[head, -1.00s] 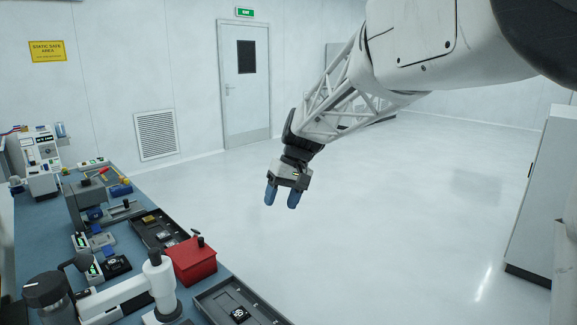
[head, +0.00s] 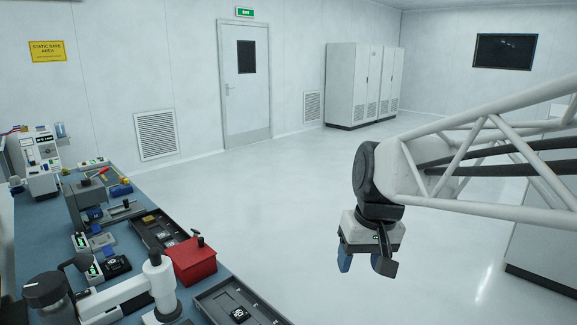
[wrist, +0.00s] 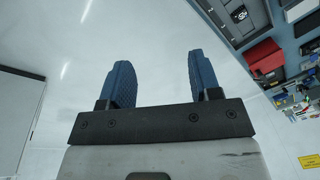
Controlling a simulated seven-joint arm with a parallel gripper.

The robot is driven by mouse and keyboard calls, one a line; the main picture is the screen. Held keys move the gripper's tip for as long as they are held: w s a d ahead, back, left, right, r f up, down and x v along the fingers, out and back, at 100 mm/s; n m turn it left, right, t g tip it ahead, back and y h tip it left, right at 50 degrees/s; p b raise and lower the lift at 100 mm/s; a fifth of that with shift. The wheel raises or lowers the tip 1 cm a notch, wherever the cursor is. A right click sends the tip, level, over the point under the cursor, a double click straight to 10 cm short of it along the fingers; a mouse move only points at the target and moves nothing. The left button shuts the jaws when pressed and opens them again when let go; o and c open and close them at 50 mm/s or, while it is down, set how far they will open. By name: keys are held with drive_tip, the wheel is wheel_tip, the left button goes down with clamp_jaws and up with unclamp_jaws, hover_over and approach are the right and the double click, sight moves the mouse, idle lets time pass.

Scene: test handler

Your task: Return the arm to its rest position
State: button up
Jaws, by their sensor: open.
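My gripper (head: 366,262) hangs over the open floor to the right of the workbench in the head view, with its fingers pointing down. In the wrist view my gripper (wrist: 158,80) shows two blue ribbed fingers standing apart, with only pale floor between them. It is open and holds nothing. My arm comes in from the right edge of the head view and touches nothing that I can see.
The blue-topped workbench (head: 42,238) at the left carries a red box (head: 193,262), dark trays (head: 240,302), a microscope-like device (head: 155,285) and several small instruments. Tall white cabinets (head: 352,85) stand at the back wall. The floor (head: 270,190) between is clear.

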drive_tip(key=s+d+f, duration=0.2)
drive_tip(key=s, duration=0.4)
drive_tip(key=s+d+f+m+t+h, duration=0.1)
drive_tip(key=s+d+f, duration=0.2)
drive_tip(key=s, duration=0.4)
drive_tip(key=shift+d+f+m+h, duration=0.2)
drive_tip(key=shift+m+h, duration=0.1)
idle(1.2)
